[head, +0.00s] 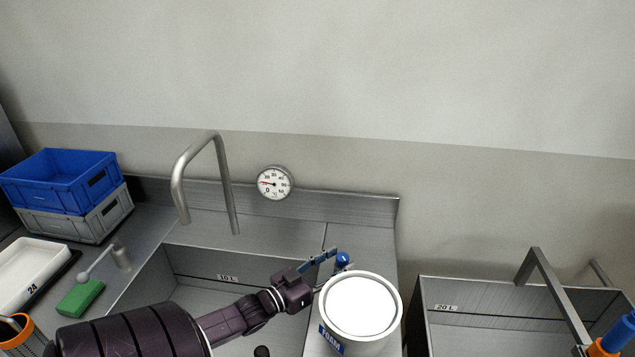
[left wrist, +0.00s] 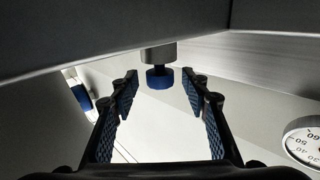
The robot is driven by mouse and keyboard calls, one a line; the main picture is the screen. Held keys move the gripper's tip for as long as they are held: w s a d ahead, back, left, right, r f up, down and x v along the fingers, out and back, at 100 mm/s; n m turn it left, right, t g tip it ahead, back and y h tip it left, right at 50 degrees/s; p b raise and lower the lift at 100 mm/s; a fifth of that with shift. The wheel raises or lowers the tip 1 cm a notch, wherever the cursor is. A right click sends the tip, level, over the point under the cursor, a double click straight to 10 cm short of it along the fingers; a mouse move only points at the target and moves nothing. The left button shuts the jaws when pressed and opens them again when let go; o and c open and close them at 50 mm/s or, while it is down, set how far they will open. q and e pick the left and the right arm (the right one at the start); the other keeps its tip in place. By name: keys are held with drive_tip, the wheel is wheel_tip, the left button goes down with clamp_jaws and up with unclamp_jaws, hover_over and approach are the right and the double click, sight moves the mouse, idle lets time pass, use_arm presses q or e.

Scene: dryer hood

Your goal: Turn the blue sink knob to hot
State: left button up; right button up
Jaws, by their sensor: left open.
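The blue sink knob (head: 342,258) is at the right side of the sink, behind the white foam bucket (head: 362,305), which hides what is below it. In the left wrist view the blue knob (left wrist: 159,78) sits on a short grey cylinder between the fingertips. My left gripper (head: 322,261) is open, with its blue-padded fingers (left wrist: 160,92) on either side of the knob, gaps showing on both sides. The dial gauge (head: 274,183) on the wall has its needle near the low end. My right gripper is not in view.
The steel faucet (head: 205,150) arches over the sink basin (head: 215,278). Blue (head: 60,180) and grey crates stand stacked at the left, with a green block (head: 80,298) in front. A second basin (head: 520,320) is at the right. The bucket stands close beside my left gripper.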

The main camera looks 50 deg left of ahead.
use_arm(q)
drive_tip(key=s, duration=1)
drive_tip(key=shift+a, duration=0.3)
